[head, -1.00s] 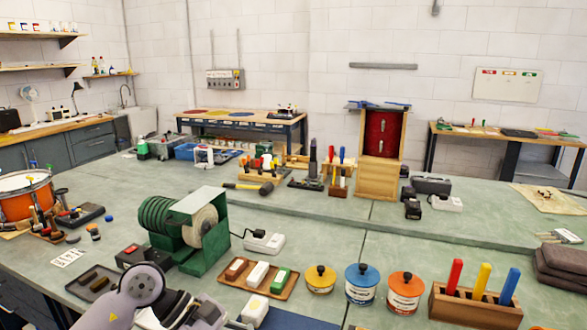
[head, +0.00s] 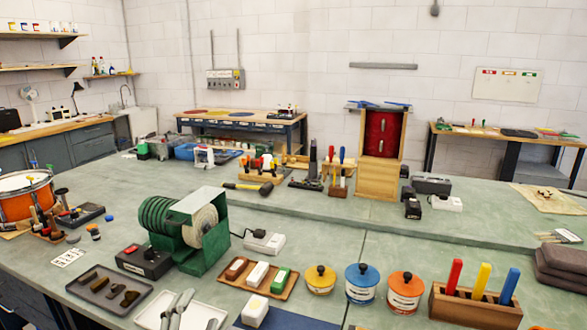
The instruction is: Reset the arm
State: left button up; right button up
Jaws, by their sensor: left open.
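My left gripper (head: 178,302) shows only as grey fingers at the bottom edge of the head view. It is open, with nothing seen between its fingers. It overlaps the white tray (head: 205,317) in the picture; I cannot tell its height above it. The rest of my left arm is out of view. My right gripper is not in view.
Near the gripper are a dark tray (head: 100,299) with several dark pieces, a green grinding machine (head: 190,228), a wooden tray (head: 284,292) of blocks and a white block (head: 254,310) on a blue mat. Lidded pots (head: 362,284) stand to the right.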

pick_arm(q)
jog(key=s+a+f+n+g+y, duration=0.1)
jog(key=s+a+f+n+g, duration=0.1)
jog(key=s+f+n+g, duration=0.45)
jog(key=s+a+f+n+g+y, duration=0.1)
jog(key=s+a+f+g+y, duration=0.15)
jog(key=f, duration=0.65)
jog(key=s+d+f+n+g+h, duration=0.1)
jog(key=s+f+g, duration=0.25)
jog(key=s, duration=0.45)
jog(key=s+d+f+n+g+h, duration=0.1)
jog(key=s+f+n+g, duration=0.2)
jog(key=s, duration=0.6)
notch_tip(320, 180, down, 26)
jog(key=m, duration=0.1)
jog(key=s+a+f+g, duration=0.2)
jog(key=s+f, duration=1.5)
jog(key=shift+a, duration=0.35)
jog(key=shift+f+m, duration=0.1)
jog(key=shift+m, duration=0.15)
